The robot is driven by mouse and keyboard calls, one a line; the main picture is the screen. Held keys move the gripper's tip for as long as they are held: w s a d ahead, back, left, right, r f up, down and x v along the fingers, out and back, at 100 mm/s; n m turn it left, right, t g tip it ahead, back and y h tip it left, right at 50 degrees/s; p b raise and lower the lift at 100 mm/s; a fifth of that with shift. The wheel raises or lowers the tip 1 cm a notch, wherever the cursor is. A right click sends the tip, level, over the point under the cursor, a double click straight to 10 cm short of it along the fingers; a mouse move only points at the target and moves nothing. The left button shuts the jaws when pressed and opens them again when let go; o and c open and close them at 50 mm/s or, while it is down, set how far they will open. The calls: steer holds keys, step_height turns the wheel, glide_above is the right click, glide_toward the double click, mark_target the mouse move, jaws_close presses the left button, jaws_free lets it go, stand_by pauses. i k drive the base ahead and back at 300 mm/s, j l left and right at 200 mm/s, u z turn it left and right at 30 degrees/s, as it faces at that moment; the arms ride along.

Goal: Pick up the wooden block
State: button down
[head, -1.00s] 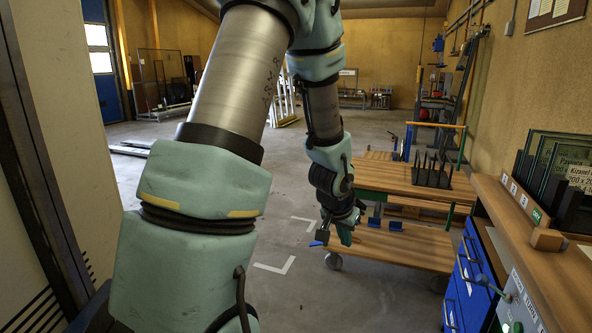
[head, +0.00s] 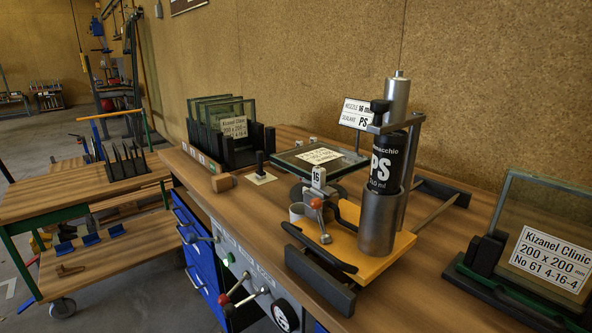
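My gripper and arm are not in view now.
On the bench stand a yellow-based fixture (head: 390,245) with a dark PS cartridge (head: 388,163), a glass plate (head: 318,158) and a framed pane (head: 550,245) at right. Levers (head: 236,292) stick out in front. A lower wooden trolley (head: 100,260) stands left.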

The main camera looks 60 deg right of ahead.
mark_target(224, 183)
steer(key=z, duration=2)
steer(key=i+j, duration=0.1)
steer(key=j, duration=0.9)
steer(key=i+j+z, duration=0.1)
steer(key=j, duration=0.85)
steer(key=i+j, duration=0.1)
steer(key=j, duration=0.9)
